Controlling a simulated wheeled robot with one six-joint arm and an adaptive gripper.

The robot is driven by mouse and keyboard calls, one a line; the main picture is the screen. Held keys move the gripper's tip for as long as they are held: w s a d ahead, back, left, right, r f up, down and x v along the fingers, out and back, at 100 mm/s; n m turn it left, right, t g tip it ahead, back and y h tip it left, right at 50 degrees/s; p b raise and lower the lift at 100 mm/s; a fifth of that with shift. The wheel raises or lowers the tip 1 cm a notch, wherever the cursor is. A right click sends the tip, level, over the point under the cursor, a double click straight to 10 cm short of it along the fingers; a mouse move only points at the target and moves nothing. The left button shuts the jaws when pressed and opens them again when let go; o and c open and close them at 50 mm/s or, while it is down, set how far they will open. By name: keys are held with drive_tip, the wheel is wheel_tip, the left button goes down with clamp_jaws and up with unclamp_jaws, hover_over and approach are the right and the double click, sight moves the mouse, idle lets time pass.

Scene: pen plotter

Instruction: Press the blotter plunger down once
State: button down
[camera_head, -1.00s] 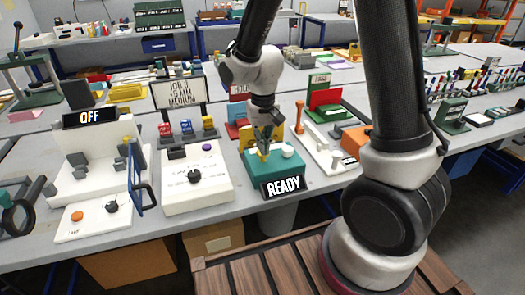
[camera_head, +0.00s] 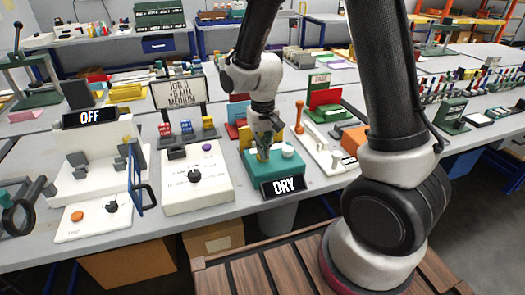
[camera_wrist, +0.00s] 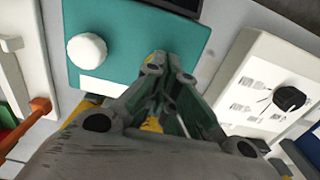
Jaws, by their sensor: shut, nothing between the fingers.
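My gripper (camera_head: 263,158) points down at the top of the teal box, to the left of the white knob. In the wrist view my gripper's fingertips (camera_wrist: 168,66) are together over the teal top, apart from the knob, with nothing held. The plunger cannot be made out clearly; the fingers may hide it.
A white panel box (camera_head: 196,190) with a black knob stands to the left. A white tray (camera_head: 322,142) with an orange-handled tool stands to the right. A white machine (camera_head: 98,170) with an "OFF" display (camera_head: 90,117) is further left. Bare bench (camera_head: 235,206) lies in front.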

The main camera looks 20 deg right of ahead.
drive_tip(key=shift+r, duration=3.55)
drive_tip(key=s+d+r+t, duration=0.4)
drive_tip(key=s+d+r, duration=1.1)
drive_tip(key=s, duration=0.4)
drive_tip(key=shift+r, duration=0.6)
